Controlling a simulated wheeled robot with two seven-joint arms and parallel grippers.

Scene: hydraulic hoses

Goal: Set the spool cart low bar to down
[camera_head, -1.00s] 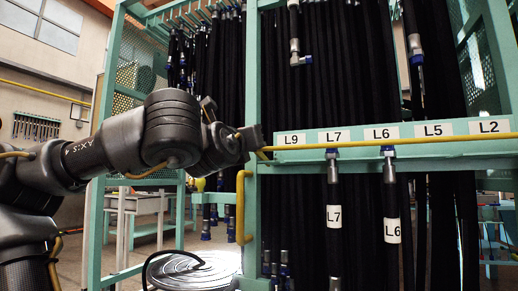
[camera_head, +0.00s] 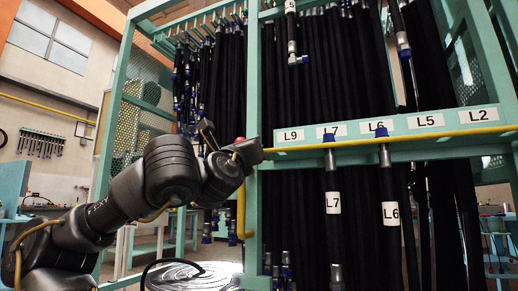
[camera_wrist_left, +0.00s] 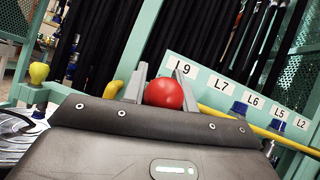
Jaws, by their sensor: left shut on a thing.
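The spool cart is a green frame (camera_head: 252,60) with a yellow low bar (camera_head: 440,134) across its front, just below the row of hose labels. The bar also shows in the left wrist view (camera_wrist_left: 253,129). My left gripper (camera_head: 255,150) is at the bar's left end, by the green upright. In the left wrist view its two grey fingers (camera_wrist_left: 163,88) stand on either side of a red ball knob (camera_wrist_left: 163,93) and are shut on it. How the knob joins the bar is hidden by the gripper. My right gripper is in neither view.
Black hoses tagged L7 (camera_head: 333,203) and L6 (camera_head: 390,212) hang at the bar. Many more black hoses (camera_head: 320,75) hang behind. A yellow handle (camera_head: 241,215) is on the upright below my gripper. A round silvery disc (camera_head: 190,274) lies low down.

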